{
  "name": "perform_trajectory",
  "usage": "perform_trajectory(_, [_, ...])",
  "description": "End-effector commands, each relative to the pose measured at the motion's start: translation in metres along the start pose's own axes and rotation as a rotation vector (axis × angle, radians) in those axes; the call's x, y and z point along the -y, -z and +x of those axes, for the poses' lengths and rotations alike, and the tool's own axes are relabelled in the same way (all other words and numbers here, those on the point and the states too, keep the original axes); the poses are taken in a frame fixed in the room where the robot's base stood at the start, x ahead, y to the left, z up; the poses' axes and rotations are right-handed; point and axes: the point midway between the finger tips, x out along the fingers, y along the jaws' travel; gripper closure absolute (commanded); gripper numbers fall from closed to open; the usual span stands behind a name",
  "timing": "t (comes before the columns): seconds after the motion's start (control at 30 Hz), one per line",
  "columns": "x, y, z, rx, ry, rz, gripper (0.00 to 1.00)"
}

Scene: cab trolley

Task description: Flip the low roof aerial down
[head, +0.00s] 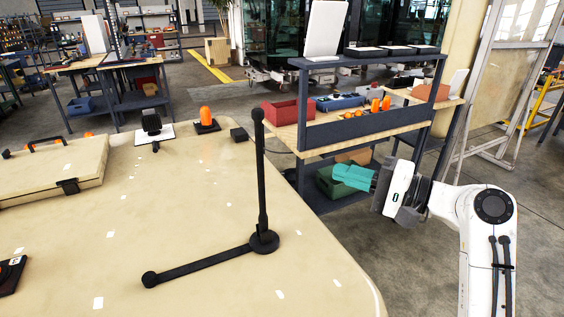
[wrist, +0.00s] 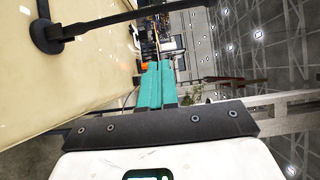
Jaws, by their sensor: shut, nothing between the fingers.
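On the beige cab roof (head: 190,210) is a black round hub (head: 264,241) near the roof's right edge. One black rod (head: 262,180) with a ball tip stands upright from it. Another black rod (head: 200,265) with a ball end lies low along the roof to the left. The wrist view shows the hub (wrist: 46,37) at upper left, with a rod (wrist: 100,22) running right and a short piece going up out of frame. My gripper (head: 337,174), with teal fingers, is shut and empty, right of the upright rod and apart from it. Its fingers also show in the wrist view (wrist: 155,85).
An orange beacon (head: 206,117), a black lamp-like fitting (head: 152,125) and a raised hatch (head: 55,170) with a handle are on the roof. A shelved trolley (head: 370,128) with bins stands behind my gripper. Air between gripper and upright rod looks clear.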

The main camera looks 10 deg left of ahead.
Motion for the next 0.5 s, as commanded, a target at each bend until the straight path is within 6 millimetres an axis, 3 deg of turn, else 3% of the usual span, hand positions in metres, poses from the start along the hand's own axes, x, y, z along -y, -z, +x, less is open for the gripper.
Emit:
perform_trajectory(0.17, [0.001, 0.0, 0.012, 0.002, 0.0, 0.001, 1.0])
perform_trajectory(0.5, [0.002, -0.001, 0.075, 0.004, -0.002, 0.001, 1.0])
